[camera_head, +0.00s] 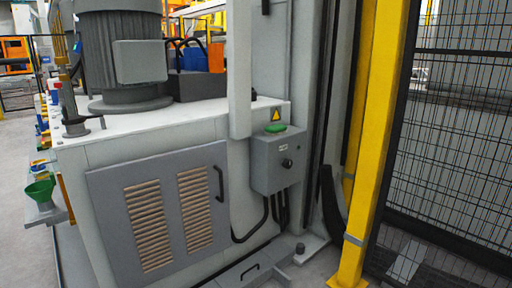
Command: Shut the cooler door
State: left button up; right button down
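A grey door (165,228) with two tan louvred panels and a black handle (218,184) near its upper right edge is on the front of a pale grey cabinet (72,160). The door lies close to the cabinet front. I cannot tell whether it is fully shut or slightly ajar. Its lower edge runs close to the bottom of the picture. Neither of my grippers is in the head view.
A grey control box (276,160) with a green button stands out right of the door, cables below it. A large motor (122,50) sits on top. A yellow post (378,140) and black mesh fence (455,140) bound the right. A green funnel (41,191) is at left.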

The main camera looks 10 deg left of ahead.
aim_at(158, 217)
jog(key=u, duration=0.4)
jog(key=i, duration=0.85)
jog(key=u, duration=1)
jog(key=i, duration=0.2)
jog(key=u, duration=0.15)
